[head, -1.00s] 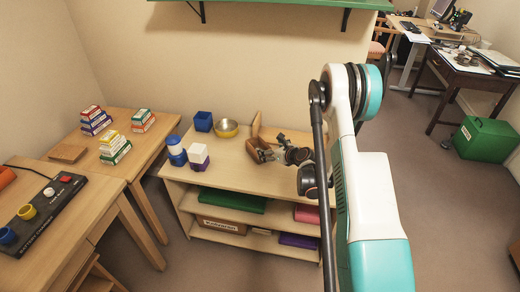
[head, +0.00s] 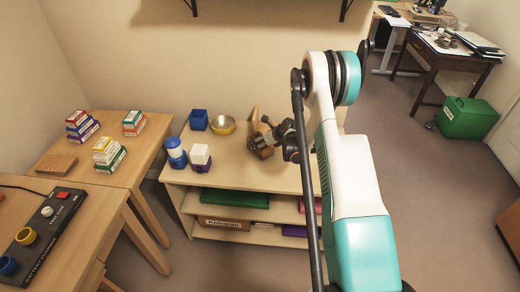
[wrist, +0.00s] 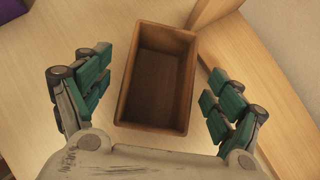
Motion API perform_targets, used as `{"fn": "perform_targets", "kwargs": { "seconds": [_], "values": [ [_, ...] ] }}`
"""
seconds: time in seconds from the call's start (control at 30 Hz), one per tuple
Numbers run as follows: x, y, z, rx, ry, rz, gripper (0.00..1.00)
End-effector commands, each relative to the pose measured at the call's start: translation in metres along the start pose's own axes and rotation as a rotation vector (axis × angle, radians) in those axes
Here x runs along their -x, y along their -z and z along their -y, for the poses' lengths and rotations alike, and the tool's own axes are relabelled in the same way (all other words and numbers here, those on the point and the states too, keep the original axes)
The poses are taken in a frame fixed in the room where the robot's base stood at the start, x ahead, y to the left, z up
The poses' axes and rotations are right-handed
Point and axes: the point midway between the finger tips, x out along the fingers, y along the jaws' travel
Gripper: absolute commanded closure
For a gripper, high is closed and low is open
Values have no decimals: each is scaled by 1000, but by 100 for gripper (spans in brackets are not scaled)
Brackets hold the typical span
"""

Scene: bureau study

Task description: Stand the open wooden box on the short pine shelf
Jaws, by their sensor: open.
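The open wooden box (wrist: 157,78) is brown, rectangular and empty, with its open top facing my wrist camera. In the head view the box (head: 264,153) is on the top of a low pine shelf unit (head: 225,171), partly hidden by my gripper. My gripper (wrist: 158,98) is open, with one green-padded finger on each side of the box and a gap visible on both sides. In the head view my gripper (head: 262,139) is just over the box. I cannot tell whether this unit is the short pine shelf.
An upright wooden board (head: 254,119) stands close behind the box. Dark wall brackets (head: 345,9) show above.

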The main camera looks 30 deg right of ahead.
Motion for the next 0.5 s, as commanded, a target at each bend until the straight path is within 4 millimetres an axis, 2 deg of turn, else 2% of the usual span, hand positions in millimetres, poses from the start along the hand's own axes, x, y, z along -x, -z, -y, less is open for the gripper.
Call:
{"fn": "perform_targets", "kwargs": {
  "seconds": [0.27, 0.5],
  "values": [
    [-16, 0, 0, -1, -1, 1, 14],
    [-50, 0, 0, 1, 0, 1, 14]
  ]
}}
